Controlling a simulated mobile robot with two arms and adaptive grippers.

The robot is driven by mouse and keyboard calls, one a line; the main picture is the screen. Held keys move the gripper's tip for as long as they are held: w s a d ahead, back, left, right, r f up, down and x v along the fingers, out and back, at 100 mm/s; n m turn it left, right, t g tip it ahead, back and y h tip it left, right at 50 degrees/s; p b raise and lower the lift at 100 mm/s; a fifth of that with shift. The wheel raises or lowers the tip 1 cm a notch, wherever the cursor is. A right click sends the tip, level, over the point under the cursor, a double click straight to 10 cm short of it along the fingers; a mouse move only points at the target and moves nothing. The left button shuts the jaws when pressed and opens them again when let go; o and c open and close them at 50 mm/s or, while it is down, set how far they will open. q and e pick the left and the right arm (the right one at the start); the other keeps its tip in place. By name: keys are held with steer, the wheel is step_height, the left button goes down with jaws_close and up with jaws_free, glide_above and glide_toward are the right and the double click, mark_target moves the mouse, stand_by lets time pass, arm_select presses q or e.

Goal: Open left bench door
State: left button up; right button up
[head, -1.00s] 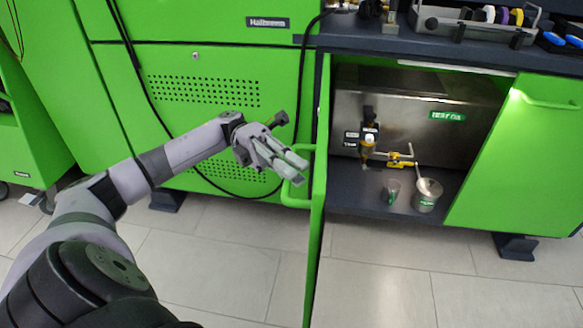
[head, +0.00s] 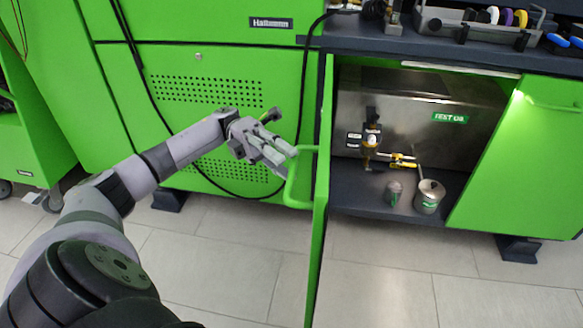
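The left bench door (head: 319,200) is green and stands swung open, seen nearly edge-on at the left side of the open compartment. Its green bar handle (head: 291,186) sticks out to the left from the door. My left gripper (head: 285,160) is just left of the handle, with its two grey fingers apart and pointing at it. I see nothing held between the fingers; whether a fingertip touches the handle's upper end is hard to tell. My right gripper is not in view.
Inside the compartment are a steel tank (head: 425,115), a valve with yellow fittings (head: 372,145), a small cup (head: 394,192) and a metal can (head: 429,196). The right bench door (head: 520,165) is green. A black cable (head: 303,90) hangs behind my gripper. Tiled floor lies in front.

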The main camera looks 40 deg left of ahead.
arm_select(q)
steer(key=v, duration=0.4)
steer(key=shift+s+d, duration=0.1)
stand_by(0.5)
